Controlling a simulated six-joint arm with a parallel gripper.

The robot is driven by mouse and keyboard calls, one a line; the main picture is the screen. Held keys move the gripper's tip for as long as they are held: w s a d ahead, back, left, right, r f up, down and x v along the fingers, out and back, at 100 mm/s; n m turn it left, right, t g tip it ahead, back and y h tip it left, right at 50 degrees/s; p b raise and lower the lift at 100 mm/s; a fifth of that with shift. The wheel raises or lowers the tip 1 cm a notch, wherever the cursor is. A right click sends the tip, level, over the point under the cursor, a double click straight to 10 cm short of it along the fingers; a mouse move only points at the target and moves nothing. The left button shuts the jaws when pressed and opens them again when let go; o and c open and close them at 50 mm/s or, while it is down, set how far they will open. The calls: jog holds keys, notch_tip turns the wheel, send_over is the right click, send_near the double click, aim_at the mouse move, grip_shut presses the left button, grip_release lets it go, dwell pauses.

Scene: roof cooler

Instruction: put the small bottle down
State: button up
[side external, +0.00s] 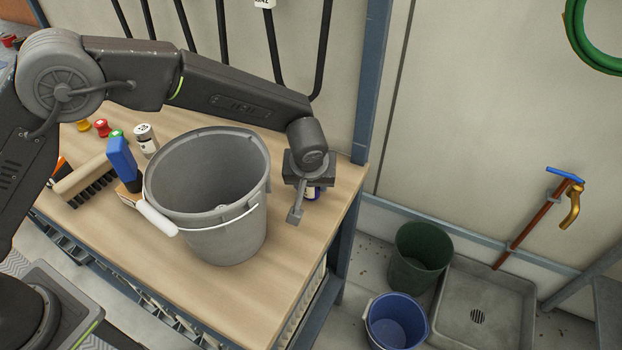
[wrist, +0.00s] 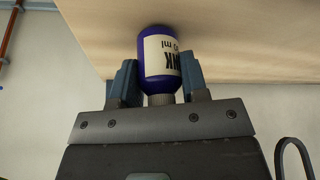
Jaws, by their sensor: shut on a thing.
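The small bottle is dark blue with a cream label and a grey cap; it shows in the wrist view (wrist: 157,40). My gripper (wrist: 159,68) is shut on it, with one finger on each side near the cap end. In the side external view my gripper (side external: 303,190) is at the right end of the wooden bench, just right of the grey bucket. Only a small blue part of the bottle (side external: 312,192) shows there, behind the fingers. The bottle's base is close to the bench top; I cannot tell whether it touches.
The large grey bucket (side external: 205,230) stands on the bench (side external: 290,275). Left of it are a blue-handled brush (side external: 122,160), a scrubbing brush (side external: 85,178) and a white can (side external: 146,140). The bench's right edge is near my gripper. Green (side external: 420,262) and blue (side external: 396,322) buckets stand on the floor.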

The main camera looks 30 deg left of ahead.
jog(key=shift+f, duration=0.15)
jog(key=o, duration=0.9)
jog(key=v, duration=1.2)
jog(key=shift+r, duration=0.25)
